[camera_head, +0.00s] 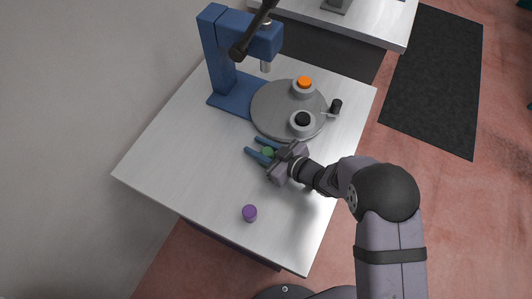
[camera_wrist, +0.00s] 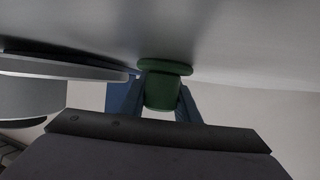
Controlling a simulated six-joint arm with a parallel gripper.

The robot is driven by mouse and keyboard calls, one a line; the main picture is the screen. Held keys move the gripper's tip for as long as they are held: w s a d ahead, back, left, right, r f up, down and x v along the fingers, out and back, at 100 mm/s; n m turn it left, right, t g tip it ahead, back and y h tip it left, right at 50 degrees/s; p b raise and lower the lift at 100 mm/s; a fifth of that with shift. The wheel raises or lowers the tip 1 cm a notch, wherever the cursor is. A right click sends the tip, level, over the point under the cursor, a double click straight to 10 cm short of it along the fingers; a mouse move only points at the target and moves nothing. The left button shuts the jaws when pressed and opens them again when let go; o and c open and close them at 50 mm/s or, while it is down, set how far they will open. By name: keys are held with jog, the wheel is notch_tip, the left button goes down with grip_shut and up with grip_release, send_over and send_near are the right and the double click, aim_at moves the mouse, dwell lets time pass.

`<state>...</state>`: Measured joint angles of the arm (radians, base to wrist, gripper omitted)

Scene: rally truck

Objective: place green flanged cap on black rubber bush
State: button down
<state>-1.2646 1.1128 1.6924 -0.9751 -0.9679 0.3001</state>
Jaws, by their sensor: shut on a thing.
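The green flanged cap (camera_head: 267,152) is between the blue fingers of my gripper (camera_head: 262,150), over the white table in front of the turntable. In the wrist view the green cap (camera_wrist: 163,90) sits between the fingertips (camera_wrist: 162,98), its wide flange towards the table surface. I cannot tell whether the flange touches the table. The black rubber bush (camera_head: 302,119) sits in a grey round holder (camera_head: 301,130) on the near side of the grey turntable, up and right of my gripper. My gripper is apart from it.
An orange part (camera_head: 303,82) sits in a second holder on the turntable (camera_head: 268,107). A blue press (camera_head: 218,58) stands behind it at left. A black knob (camera_head: 336,106) is at the turntable's right edge. A purple piece (camera_head: 249,213) stands on the front table (camera_head: 180,165). The table's left is clear.

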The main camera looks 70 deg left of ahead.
jog(key=shift+r, duration=0.2)
jog(key=shift+r+b, duration=0.75)
jog(key=shift+r, duration=4.05)
notch_tip(320, 180, up, 8)
jog(key=m+t+y+b, duration=0.2)
jog(key=m+t, duration=0.3)
send_over(303, 118)
jog(key=a, duration=0.4)
jog(key=shift+s+r, duration=0.15)
jog(key=shift+r, duration=0.05)
jog(key=shift+f, duration=4.95)
jog(key=shift+f+b, duration=0.15)
jog(key=shift+b, duration=0.2)
jog(key=c, duration=1.4)
grip_release()
